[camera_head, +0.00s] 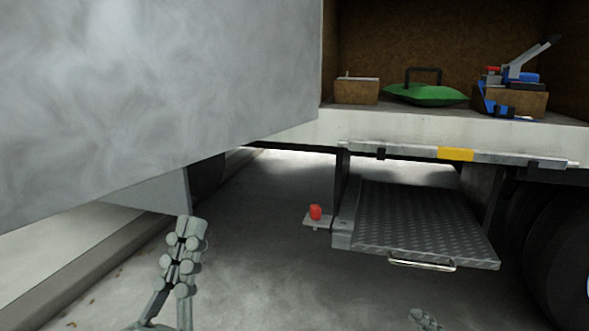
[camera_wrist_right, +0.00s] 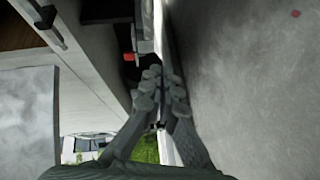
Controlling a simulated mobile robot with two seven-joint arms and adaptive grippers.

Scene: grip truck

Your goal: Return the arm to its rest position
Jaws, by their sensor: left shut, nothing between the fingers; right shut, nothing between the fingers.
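My left gripper (camera_head: 184,238) is in the lower left of the head view, grey and pointing up. Its fingers are together with nothing between them. It is in front of the ground below the large grey panel. My right gripper (camera_head: 424,318) shows only as a small grey tip at the bottom edge, below the tread-plate step (camera_head: 425,225). In the right wrist view its fingers (camera_wrist_right: 164,75) are together and empty. The rest of the right arm is out of the head view.
A large grey panel (camera_head: 150,90) fills the upper left. The truck bed (camera_head: 440,130) holds a brown box (camera_head: 357,91), a green bag (camera_head: 427,94) and a blue-and-grey tool (camera_head: 520,75). A red knob (camera_head: 315,212) sits left of the step. A dark wheel (camera_head: 560,240) stands right.

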